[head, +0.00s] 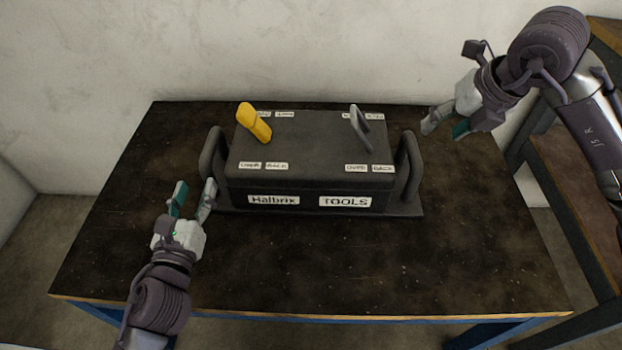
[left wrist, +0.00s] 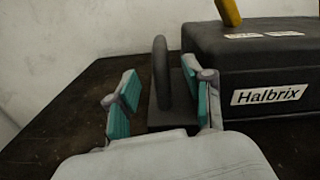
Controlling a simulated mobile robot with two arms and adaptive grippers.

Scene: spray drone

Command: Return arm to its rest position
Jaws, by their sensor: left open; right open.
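My left gripper (head: 192,196) is open and empty over the left front of the table, just short of the toolbox's left handle (head: 211,158). In the left wrist view the fingers (left wrist: 163,105) stand apart, with the handle (left wrist: 161,78) showing between and beyond them. My right gripper (head: 442,130) is open and empty at the table's right side, to the right of the box and apart from it. The dark toolbox (head: 310,160), labelled "Halbrix" and "TOOLS", stands on a dark base.
The dark tabletop (head: 400,270) is bare in front of the box and on both sides. A white wall (head: 300,50) stands behind the table. Another table or shelf frame (head: 570,190) stands at the right, close to my right arm.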

